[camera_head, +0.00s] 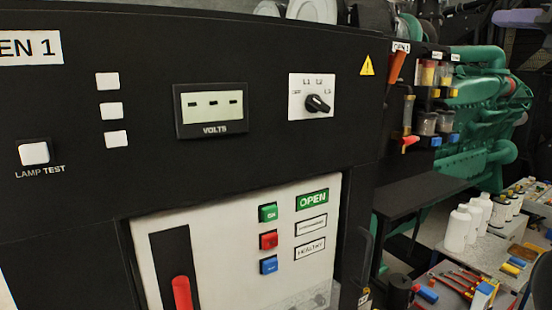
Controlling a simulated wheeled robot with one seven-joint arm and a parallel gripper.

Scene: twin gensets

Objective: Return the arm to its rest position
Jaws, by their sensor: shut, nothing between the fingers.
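My gripper and arm do not show in the head view. A black control panel (280,160) marked "EN 1" at its cut-off left edge fills most of the view. It carries a volts display (211,109), a rotary selector knob (317,103), a lamp test button (34,153) and several white square lamps. Below is a pale breaker face (225,245) with a red handle (182,292), a green button (268,213), a red button (269,240) and a blue button (268,265). A green label there reads "OPEN".
Right of the panel, a green engine (470,110) stands behind a rack of small containers (428,75). A dark shelf (420,193) juts out below it. At lower right, a bench holds white bottles (457,229) and red-handled tools (458,284). Some floor shows between.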

